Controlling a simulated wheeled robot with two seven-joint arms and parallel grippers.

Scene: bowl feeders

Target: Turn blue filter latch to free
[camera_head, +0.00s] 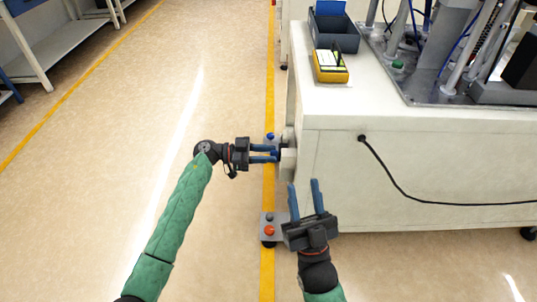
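My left gripper (276,153) is at the left side of the white machine cabinet, its two blue fingers pointing right. The fingers are a little apart, with their tips beside small pale fittings (288,160) on the cabinet side. A small blue part seems to be at the tips, but I cannot tell whether it is the filter latch or the fingers themselves, nor whether they grip it. A blue knob (270,136) shows just above the fingers. My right gripper (305,188) is open and empty in front of the cabinet's near left corner, its fingers pointing up in the picture.
The white cabinet (420,165) fills the right, with a black cable on its front. On top are a dark bin (334,30) and a yellow box (330,68). A grey bracket with an orange-red knob (270,230) sits low left. The floor (110,130) is clear.

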